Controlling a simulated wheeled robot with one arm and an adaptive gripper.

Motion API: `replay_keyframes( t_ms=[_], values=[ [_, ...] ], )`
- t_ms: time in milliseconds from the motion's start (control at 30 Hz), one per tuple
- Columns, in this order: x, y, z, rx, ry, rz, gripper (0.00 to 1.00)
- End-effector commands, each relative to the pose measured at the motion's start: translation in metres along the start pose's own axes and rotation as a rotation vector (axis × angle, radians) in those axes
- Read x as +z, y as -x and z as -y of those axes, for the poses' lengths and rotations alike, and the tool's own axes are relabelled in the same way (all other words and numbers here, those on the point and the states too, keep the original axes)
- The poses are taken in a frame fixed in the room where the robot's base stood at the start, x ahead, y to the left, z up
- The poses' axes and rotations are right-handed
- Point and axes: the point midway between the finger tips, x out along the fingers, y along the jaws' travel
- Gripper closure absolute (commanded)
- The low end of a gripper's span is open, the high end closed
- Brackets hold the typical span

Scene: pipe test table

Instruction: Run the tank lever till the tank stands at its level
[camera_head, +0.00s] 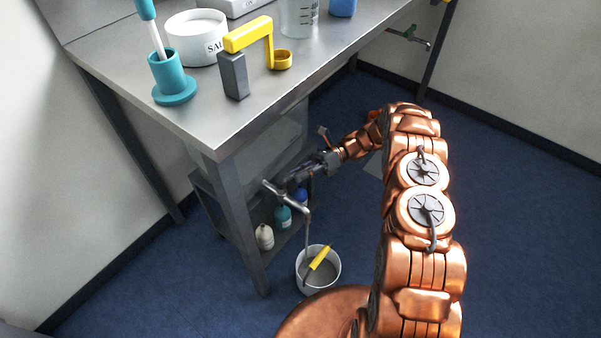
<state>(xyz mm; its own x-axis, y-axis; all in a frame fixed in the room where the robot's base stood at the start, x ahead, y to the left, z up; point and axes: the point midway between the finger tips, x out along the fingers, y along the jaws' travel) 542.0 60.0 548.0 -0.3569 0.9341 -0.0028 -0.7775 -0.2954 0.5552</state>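A translucent tank (262,140) seems to hang under the tabletop; its level mark and contents cannot be made out. Below it, a grey metal tap (291,197) with a crossbar end has a thin pipe running down to a white bucket (333,282). A small brownish lever-like piece (322,134) stands up beside my wrist; I cannot tell whether it is the tank lever. My gripper (294,178) is dark grey, under the table edge, just above and beside the tap. Whether it touches the tap, and whether its fingers are open or shut, is not clear.
A yellow-handled tool (319,258) leans in the bucket. White (264,237), teal (283,217) and blue bottles stand on the lower shelf. A table leg (236,220) stands left of the tap. Several vessels and a yellow hook (248,34) sit on top. Blue floor at right is clear.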

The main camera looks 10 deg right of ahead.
Motion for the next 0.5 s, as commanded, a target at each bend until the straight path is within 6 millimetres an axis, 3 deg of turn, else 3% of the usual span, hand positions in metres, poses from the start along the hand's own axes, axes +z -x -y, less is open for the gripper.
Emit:
replay_keyframes(
  t_ms=[133, 500],
  values=[
    [0.0004, -0.0007, -0.0003, 0.002, 0.000, 0.000, 0.49],
    [0.0034, -0.0007, -0.0024, 0.003, 0.000, 0.001, 0.49]
  ],
)
